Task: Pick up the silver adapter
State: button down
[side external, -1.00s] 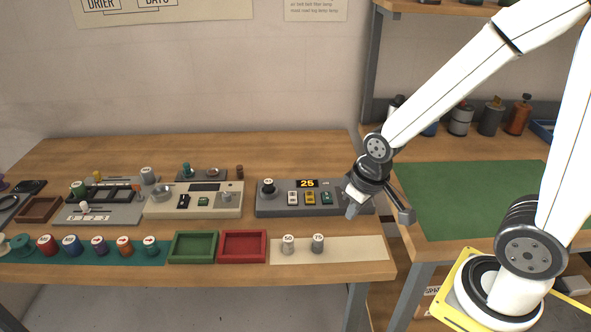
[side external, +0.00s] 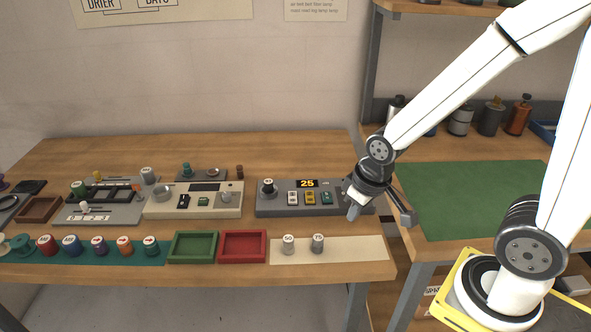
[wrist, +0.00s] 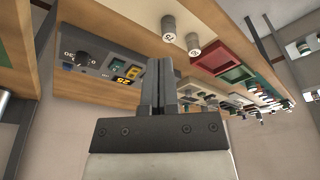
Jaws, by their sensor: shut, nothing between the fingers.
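Two silver cylinders stand upright on a cream mat (side external: 350,250) at the table's front right. One is marked 50 (side external: 288,244) and the other is marked 75 (side external: 317,243). Another silver-grey cylinder (side external: 147,175) stands at the back left; I cannot tell which of these is the adapter. My gripper (side external: 353,212) is shut and empty, above the right end of the grey unit, to the right of and behind the two cylinders. In the wrist view its fingers (wrist: 160,75) are together, and the two cylinders show beyond them at the top.
The grey unit (side external: 265,208) with a "25" display and buttons is beside my gripper. A red tray (side external: 242,261) and a green tray (side external: 193,261) lie left of the mat. Several coloured spools (side external: 98,246) line the front left. A green mat (side external: 465,195) covers the right table.

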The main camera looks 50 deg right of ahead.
dwell(0.3)
jog(key=c, duration=0.6)
grip_release()
jog(key=w+a+f+t, duration=0.1)
jog(key=w+f, duration=0.1)
jog(key=w+a+f+t, duration=0.2)
jog(key=f, duration=0.1)
jog(key=w+a+f+t, duration=0.2)
jog(key=f, duration=0.1)
jog(key=shift+w+a+f+m, duration=0.15)
jog(key=shift+w+m, duration=0.05)
jog(key=shift+m, duration=0.1)
jog(key=shift+w+a+f+t, duration=0.15)
jog(key=shift+a+f+t, duration=0.2)
jog(key=shift+f+t, duration=0.5)
jog(key=shift+s+a+f+t, duration=0.15)
jog(key=shift+f+t, duration=0.1)
jog(key=shift+t, duration=0.3)
jog(key=shift+s+a+f+t, duration=0.1)
jog(key=shift+f+t, duration=0.15)
jog(key=shift+t, duration=0.25)
jog(key=shift+s+d+f+t, duration=0.1)
jog(key=shift+s+f+t, duration=0.2)
jog(key=shift+s+t, duration=0.95)
jog(key=shift+t, duration=0.35)
